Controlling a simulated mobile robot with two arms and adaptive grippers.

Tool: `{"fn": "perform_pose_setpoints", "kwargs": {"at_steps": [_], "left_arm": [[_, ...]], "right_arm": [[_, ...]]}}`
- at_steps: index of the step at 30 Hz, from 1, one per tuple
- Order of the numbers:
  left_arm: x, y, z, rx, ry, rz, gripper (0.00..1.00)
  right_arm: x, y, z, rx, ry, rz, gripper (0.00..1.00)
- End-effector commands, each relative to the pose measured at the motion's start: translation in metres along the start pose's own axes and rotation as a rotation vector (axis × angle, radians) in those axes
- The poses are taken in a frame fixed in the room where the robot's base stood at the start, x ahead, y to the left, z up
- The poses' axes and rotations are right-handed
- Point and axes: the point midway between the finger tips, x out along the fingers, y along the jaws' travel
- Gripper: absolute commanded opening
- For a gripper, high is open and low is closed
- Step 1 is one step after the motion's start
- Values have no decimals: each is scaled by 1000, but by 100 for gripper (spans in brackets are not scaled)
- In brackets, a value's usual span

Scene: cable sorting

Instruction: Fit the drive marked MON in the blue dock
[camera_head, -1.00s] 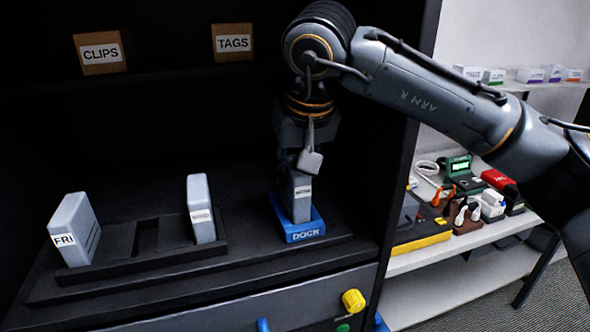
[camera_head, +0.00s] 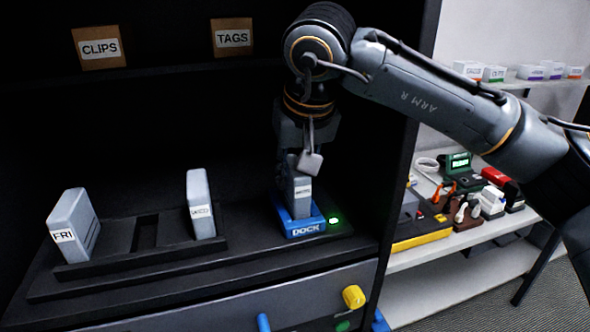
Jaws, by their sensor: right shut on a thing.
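A grey drive (camera_head: 301,206) stands upright in the blue dock (camera_head: 305,228), which is marked DOCK. Its small label is too blurred to read. My right gripper (camera_head: 301,178) comes down from above and is shut on the top of this drive. A green light (camera_head: 334,221) glows on the shelf just right of the dock. A drive marked FRI (camera_head: 75,225) and another grey drive (camera_head: 200,203) with a blurred label stand in the black rack (camera_head: 130,258) at left. An empty slot (camera_head: 145,232) shows between them. My left gripper is not in view.
Boxes marked CLIPS (camera_head: 99,48) and TAGS (camera_head: 232,38) sit on the upper shelf. The cabinet's right wall (camera_head: 400,180) is close to my right arm. A drawer with a yellow knob (camera_head: 353,297) is below. A side shelf at right holds several small items.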

Motion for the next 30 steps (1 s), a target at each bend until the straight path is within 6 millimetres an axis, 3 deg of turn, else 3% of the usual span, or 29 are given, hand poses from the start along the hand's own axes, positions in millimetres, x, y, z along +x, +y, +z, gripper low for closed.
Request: {"fn": "perform_pose_setpoints", "kwargs": {"at_steps": [6,7,11,17,21,30], "left_arm": [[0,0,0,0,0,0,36],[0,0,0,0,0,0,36],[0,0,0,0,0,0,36],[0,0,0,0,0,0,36],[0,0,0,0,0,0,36],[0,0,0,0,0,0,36]], "right_arm": [[-1,0,0,0,1,0,0],[-1,0,0,0,1,0,30],[-1,0,0,0,1,0,54],[0,0,0,0,0,0,54],[0,0,0,0,-1,0,77],[0,0,0,0,0,0,77]]}}
